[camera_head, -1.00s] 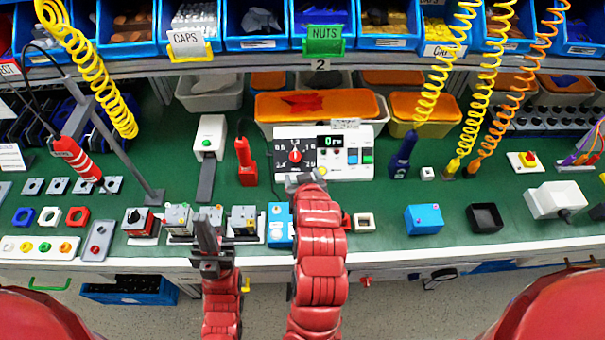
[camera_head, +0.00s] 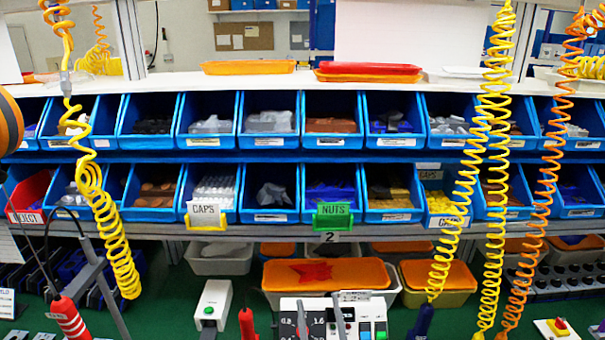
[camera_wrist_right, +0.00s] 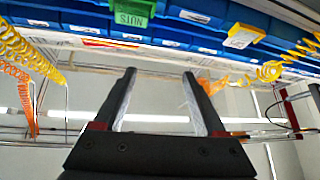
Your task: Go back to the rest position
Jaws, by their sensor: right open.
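The white switch box (camera_head: 290,306) shows only at the bottom edge of the head view, cut off by the frame. Its rotary dial is mostly out of sight. My right gripper (camera_head: 320,322) shows as two dark fingertips in front of this box. In the right wrist view my right gripper (camera_wrist_right: 159,73) has its two black fingers wide apart with nothing between them. My left gripper is not in view.
Two rows of blue bins (camera_head: 268,142) fill the shelf, with a green NUTS label (camera_head: 333,215) on the lower row. Coiled yellow hoses (camera_head: 497,170) and an orange one (camera_head: 549,190) hang at the right, another yellow coil (camera_head: 112,230) at the left. Orange-lidded containers (camera_head: 327,275) stand below.

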